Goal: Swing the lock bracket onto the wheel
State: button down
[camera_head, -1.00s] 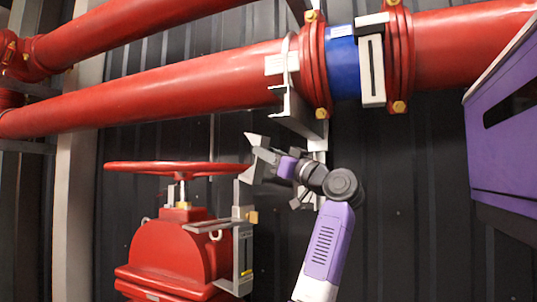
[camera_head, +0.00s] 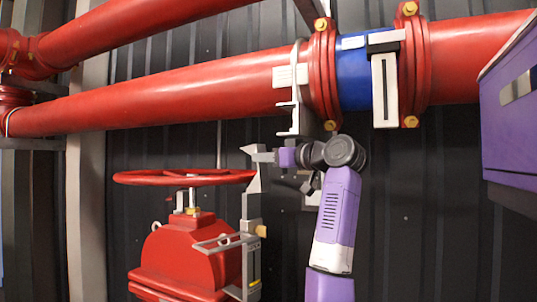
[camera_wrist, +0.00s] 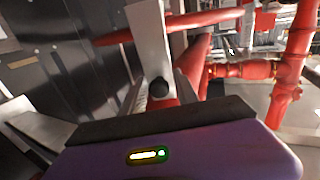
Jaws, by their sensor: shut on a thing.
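The red handwheel (camera_head: 180,178) lies level above the red valve body (camera_head: 180,248). The grey lock bracket (camera_head: 251,207) stands upright at the wheel's right side, its top by the right rim; whether it touches the rim I cannot tell. My gripper (camera_head: 256,166) is at the bracket's top, just right of the rim, shut on the bracket. In the wrist view a flat grey bar, seemingly the bracket (camera_wrist: 148,38), rises from between my fingers. The exact contact is partly hidden by the fingers.
A large red pipe (camera_head: 200,92) with a blue section (camera_head: 353,80) crosses above my arm. A grey pipe support (camera_head: 296,105) hangs close above the gripper. The dark ribbed wall (camera_head: 420,200) stands behind, and a purple-sided body (camera_head: 515,120) is at the right.

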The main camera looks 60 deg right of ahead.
jog(key=shift+s+d, duration=0.25)
jog(key=c, duration=1.2)
grip_release()
jog(key=shift+d, duration=0.1)
jog(key=shift+w+a, duration=0.1)
jog(key=shift+a, duration=0.1)
jog(key=b+v, duration=0.3)
jog(key=v, duration=0.4)
jog(key=shift+s+a, duration=0.1)
jog(key=shift+s, duration=0.25)
